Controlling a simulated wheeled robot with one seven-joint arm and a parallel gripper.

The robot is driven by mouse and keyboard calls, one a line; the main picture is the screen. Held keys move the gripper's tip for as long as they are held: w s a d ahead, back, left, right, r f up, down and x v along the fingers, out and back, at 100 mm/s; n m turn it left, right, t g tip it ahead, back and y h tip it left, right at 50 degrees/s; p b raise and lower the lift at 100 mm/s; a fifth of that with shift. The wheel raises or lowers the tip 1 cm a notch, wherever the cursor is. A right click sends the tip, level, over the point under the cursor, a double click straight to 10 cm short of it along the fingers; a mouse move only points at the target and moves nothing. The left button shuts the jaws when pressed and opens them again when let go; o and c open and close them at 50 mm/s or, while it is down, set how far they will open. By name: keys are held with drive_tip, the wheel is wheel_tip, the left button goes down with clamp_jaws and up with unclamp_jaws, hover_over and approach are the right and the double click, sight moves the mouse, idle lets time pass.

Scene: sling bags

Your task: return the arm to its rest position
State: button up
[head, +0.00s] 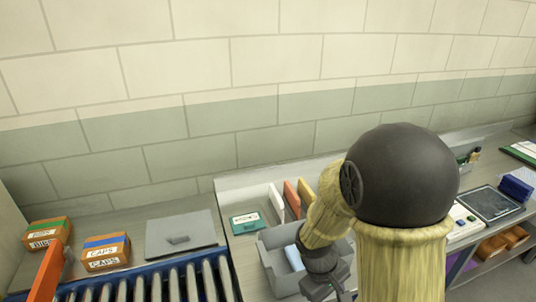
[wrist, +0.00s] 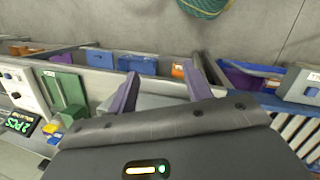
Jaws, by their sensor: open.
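My arm (head: 402,180), with a dark round joint and yellowish covered links, rises in the right half of the head view and bends down to the left. Its dark wrist end (head: 322,270) is over the right part of a grey bin (head: 272,262); the fingertips cannot be made out there. In the wrist view my gripper (wrist: 163,70) shows two purple-grey fingers spread apart with nothing held between them. Beyond the fingers are a grey surface and a row of coloured bins.
In the head view, boxes labelled CAPS (head: 105,252) and BIBS (head: 48,233) stand left, behind a roller conveyor (head: 165,285). A grey lidded panel (head: 181,234) lies near them. A dark tray (head: 490,202) is right. The wrist view shows a green basket (wrist: 205,6) on the floor.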

drive_tip(key=m+t+y+b, duration=0.1)
drive_tip(key=m, duration=0.1)
drive_tip(key=s+r+m+t+y, duration=0.1)
drive_tip(key=m, duration=0.1)
drive_tip(key=r+m+t+y+b, duration=0.1)
drive_tip(key=m, duration=0.1)
drive_tip(key=shift+s+d+r+m+t+b, duration=0.25)
drive_tip(key=shift+d+m+t+b, duration=0.05)
drive_tip(key=shift+d+m+b, duration=0.1)
idle(0.7)
